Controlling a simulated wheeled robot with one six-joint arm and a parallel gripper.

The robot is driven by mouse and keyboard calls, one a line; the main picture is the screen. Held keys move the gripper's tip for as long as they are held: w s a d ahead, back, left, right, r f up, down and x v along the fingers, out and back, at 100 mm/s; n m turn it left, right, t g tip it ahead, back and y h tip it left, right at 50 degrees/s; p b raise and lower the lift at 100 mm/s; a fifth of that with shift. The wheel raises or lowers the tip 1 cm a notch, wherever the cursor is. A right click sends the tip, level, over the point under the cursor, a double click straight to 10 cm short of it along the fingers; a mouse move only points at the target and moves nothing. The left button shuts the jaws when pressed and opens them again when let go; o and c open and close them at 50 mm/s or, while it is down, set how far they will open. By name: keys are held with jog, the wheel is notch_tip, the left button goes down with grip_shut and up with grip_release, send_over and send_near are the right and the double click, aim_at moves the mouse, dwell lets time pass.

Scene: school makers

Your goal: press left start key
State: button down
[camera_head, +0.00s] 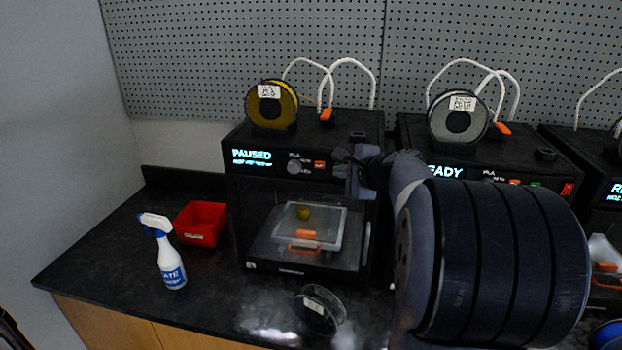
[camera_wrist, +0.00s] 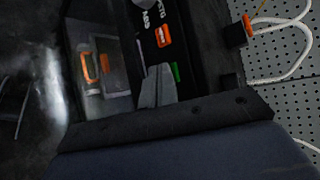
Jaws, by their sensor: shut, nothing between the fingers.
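The left printer (camera_head: 300,205) stands on the counter with a lit display reading PAUSED (camera_head: 252,156). Its panel has a knob (camera_head: 294,167) and an orange key (camera_head: 320,165), which also shows in the wrist view (camera_wrist: 163,37). A green key (camera_wrist: 175,72) shows in the wrist view right beside my fingertips; I cannot read a label on it. My gripper (camera_head: 350,160) is shut and empty in front of the panel's right part, hiding the keys there in the head view. In the wrist view, the fingers (camera_wrist: 158,84) point at the panel; contact cannot be told.
A second printer (camera_head: 420,135), partly hidden by my arm, stands to the right with several panel controls. A red bin (camera_head: 203,222), a spray bottle (camera_head: 170,262) and a clear spool (camera_head: 320,312) are on the counter. Spools and white tubes top the printers. The left counter is mostly free.

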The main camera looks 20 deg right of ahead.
jog(key=shift+w, duration=0.1)
dwell(0.3)
jog(key=shift+s+a, duration=0.3)
jog(key=shift+s, duration=0.25)
jog(key=s+a+b, duration=0.1)
jog(key=s+a, duration=0.2)
jog(key=s, duration=0.2)
jog(key=shift+a+b, duration=0.2)
jog(key=shift+b, duration=0.2)
jog(key=shift+w+d, duration=0.1)
jog(key=shift+w, duration=0.05)
dwell(0.3)
